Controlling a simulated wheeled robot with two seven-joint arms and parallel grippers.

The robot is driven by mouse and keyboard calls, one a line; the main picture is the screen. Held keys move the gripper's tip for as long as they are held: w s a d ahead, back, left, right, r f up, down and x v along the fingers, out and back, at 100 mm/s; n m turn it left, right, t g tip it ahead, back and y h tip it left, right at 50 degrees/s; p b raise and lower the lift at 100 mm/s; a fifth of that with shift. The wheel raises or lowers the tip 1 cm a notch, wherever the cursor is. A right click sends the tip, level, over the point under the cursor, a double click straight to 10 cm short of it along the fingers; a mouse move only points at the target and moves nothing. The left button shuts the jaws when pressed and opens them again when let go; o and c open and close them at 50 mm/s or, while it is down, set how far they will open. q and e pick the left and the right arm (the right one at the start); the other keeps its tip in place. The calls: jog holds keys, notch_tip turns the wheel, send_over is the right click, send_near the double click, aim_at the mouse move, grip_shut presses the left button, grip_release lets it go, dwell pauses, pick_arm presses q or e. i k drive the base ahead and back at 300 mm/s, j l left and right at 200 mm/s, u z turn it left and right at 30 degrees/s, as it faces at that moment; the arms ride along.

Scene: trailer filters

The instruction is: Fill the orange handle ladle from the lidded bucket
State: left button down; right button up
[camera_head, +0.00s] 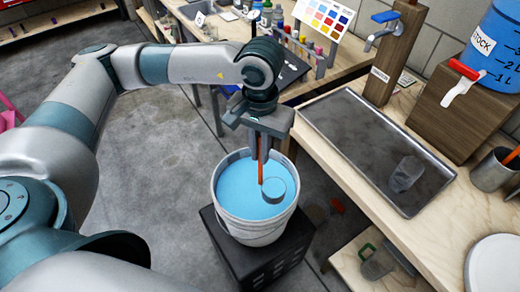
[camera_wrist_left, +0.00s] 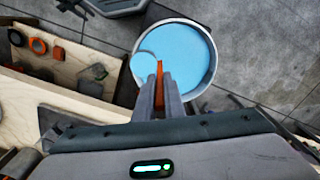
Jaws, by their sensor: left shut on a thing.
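The bucket (camera_head: 254,232) is white, stands open and holds light blue liquid (camera_head: 232,185). My left gripper (camera_head: 261,158) is above the bucket, pointing down, shut on the orange handle of the ladle (camera_head: 261,172). The ladle's round cup (camera_head: 273,190) is inside the bucket at about the liquid's surface. In the left wrist view the ladle cup (camera_wrist_left: 145,68) shows blue inside its rim, beside the shut fingers (camera_wrist_left: 160,88). How deep the cup sits is hard to tell. A white round disc (camera_head: 494,266), perhaps the lid, lies on the right bench. My right gripper is out of view.
The bucket stands on a dark box (camera_head: 255,265). To the right, a bench carries a metal tray (camera_head: 350,130) with a clear cup (camera_head: 405,174), a metal pot (camera_head: 494,172) and a blue stock tank (camera_head: 495,55) with a red-handled tap. A back bench holds bottles and a color chart (camera_head: 322,17).

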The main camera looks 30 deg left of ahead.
aim_at(236, 191)
jog(key=k+j+z, duration=0.25)
jog(key=k+j, duration=0.4)
jog(key=j, duration=0.15)
jog(key=j+z, duration=0.1)
jog(key=j, duration=0.45)
jog(key=i+j, duration=0.1)
jog(key=j, duration=0.4)
jog(key=z, duration=0.05)
